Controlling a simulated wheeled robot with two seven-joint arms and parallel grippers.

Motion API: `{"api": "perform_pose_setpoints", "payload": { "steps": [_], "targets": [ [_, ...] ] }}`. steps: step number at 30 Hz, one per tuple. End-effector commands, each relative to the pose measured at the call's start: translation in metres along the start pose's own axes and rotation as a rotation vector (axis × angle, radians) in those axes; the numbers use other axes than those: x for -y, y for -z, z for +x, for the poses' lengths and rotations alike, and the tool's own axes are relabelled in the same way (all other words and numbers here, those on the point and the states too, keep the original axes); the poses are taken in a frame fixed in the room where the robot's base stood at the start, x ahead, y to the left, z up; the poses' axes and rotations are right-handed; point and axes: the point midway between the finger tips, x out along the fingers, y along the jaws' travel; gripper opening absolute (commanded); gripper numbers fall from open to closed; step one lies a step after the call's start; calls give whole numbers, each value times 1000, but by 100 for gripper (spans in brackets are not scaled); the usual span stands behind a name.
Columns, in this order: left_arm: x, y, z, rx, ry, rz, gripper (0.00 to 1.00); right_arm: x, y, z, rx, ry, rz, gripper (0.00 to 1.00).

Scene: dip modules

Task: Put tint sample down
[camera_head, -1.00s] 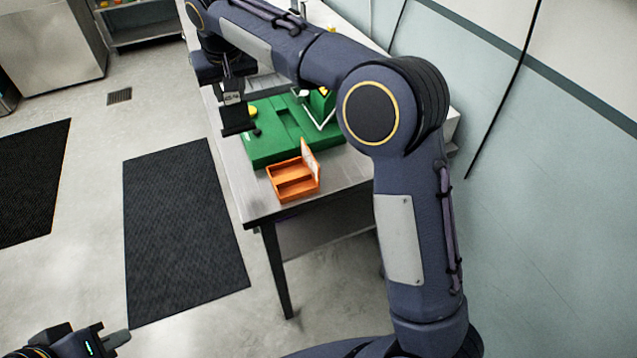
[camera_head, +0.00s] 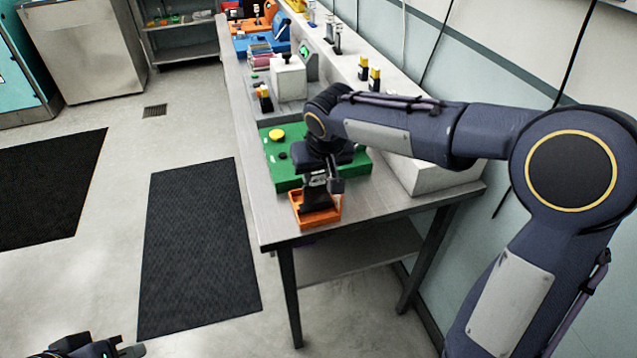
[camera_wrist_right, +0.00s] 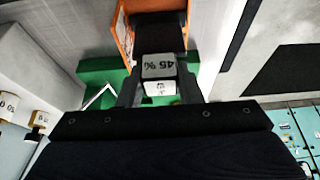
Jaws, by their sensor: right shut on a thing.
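The tint sample (camera_wrist_right: 158,66) is a dark plate with a white label reading "45 %". In the wrist view it sits between the two fingers of my right gripper (camera_wrist_right: 158,92), which is shut on it. In the head view my right gripper (camera_head: 322,180) is over the orange tray (camera_head: 333,219), at the front end of the table. The sample's dark lower part overlaps the tray; I cannot tell whether it touches the tray floor. The tray's orange wall also shows in the wrist view (camera_wrist_right: 124,35). My left gripper (camera_head: 125,350) is partly cut off at the bottom left, away from the table.
A green board (camera_head: 285,176) with a yellow knob (camera_head: 276,135) lies right behind the tray. A white block (camera_head: 288,80) and a blue station (camera_head: 262,45) stand farther back. The metal table's edge (camera_head: 262,215) is close to the tray. Open floor lies left.

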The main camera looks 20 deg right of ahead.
Motion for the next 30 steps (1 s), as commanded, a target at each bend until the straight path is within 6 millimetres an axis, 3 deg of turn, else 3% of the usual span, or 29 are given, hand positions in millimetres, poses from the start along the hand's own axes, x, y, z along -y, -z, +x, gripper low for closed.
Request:
{"api": "perform_pose_setpoints", "payload": {
  "steps": [6,19,20,21,24,30],
  "targets": [
    [0,0,1,0,0,0,0,-2,-14,27,4,-2,1,0],
    [2,-2,5,0,0,0,0,-2,-17,34,2,-1,1,0],
    [2,-2,3,0,0,0,0,-2,-16,33,2,-1,1,36],
    [1,-2,3,0,0,0,0,-2,-16,32,2,-1,1,41],
    [1,-2,3,0,0,0,0,-2,-16,32,2,-1,1,54],
    [1,-2,3,0,0,0,0,-2,-16,32,2,-1,1,54]
  ]
}}
